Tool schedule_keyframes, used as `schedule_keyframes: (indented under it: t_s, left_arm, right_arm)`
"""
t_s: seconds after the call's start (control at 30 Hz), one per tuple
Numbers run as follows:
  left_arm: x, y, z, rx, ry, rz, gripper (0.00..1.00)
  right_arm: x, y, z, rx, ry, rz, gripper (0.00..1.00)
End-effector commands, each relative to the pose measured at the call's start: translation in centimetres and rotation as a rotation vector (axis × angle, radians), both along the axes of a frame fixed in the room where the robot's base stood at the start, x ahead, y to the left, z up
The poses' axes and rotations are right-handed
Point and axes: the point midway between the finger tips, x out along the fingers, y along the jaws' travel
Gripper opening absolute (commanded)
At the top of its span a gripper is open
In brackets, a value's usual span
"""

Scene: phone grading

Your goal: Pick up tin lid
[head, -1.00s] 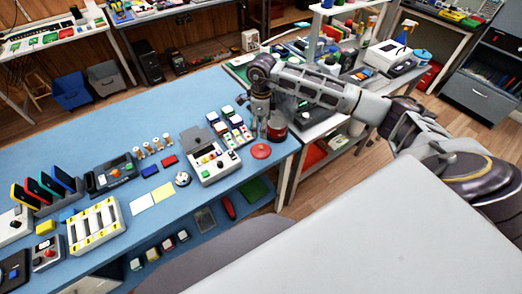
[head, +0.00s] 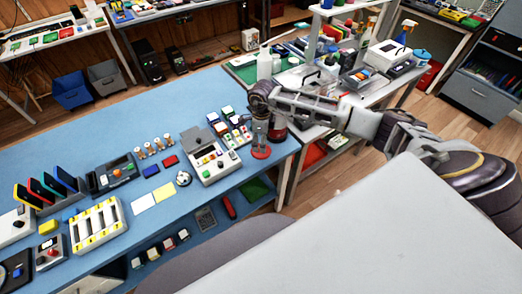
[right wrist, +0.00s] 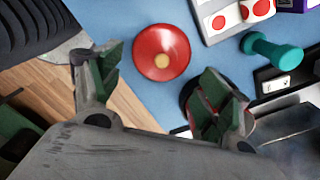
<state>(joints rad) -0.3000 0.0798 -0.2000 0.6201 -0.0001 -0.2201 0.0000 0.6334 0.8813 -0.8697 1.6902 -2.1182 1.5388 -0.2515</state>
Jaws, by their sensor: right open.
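The tin lid (head: 262,153), a round red disc, lies on the blue bench near its right end. In the right wrist view the lid (right wrist: 150,62) shows a small pale knob in its middle. My right gripper (head: 261,138) points down just above the lid, partly hiding it. In the right wrist view its open fingers (right wrist: 160,64) stand on either side of the lid, with nothing held. The red tin (head: 278,133) stands close beside the gripper, partly hidden by it. My left gripper is not in view.
A light box with coloured buttons (head: 208,168) and a rack of small blocks (head: 236,136) stand left of the lid. In the right wrist view a teal dumbbell-shaped piece (right wrist: 272,50) lies to the right. The bench's front edge is close to the lid.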

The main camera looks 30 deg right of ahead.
Motion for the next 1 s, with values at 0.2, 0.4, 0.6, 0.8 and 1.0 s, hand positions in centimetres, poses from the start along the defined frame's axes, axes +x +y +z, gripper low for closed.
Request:
schedule_keyframes:
  t_s: [0.2, 0.4, 0.6, 0.8, 1.0]
  left_arm:
    - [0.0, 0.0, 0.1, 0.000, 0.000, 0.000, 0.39]
    - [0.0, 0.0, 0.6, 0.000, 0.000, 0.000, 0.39]
    - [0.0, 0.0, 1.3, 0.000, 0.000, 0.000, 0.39]
    - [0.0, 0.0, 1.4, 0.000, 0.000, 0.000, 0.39]
    - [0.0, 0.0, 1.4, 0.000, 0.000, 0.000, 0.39]
  right_arm:
    - [0.0, 0.0, -0.1, 0.001, 0.001, 0.000, 0.77]
    - [0.0, 0.1, -1.5, 0.000, 0.004, 0.000, 0.77]
    - [0.2, 0.1, -3.6, 0.001, 0.003, -0.001, 0.77]
    - [0.3, 0.0, -5.0, 0.000, 0.000, 0.000, 0.77]
    - [0.3, 0.1, -5.2, 0.000, 0.000, 0.000, 0.77]
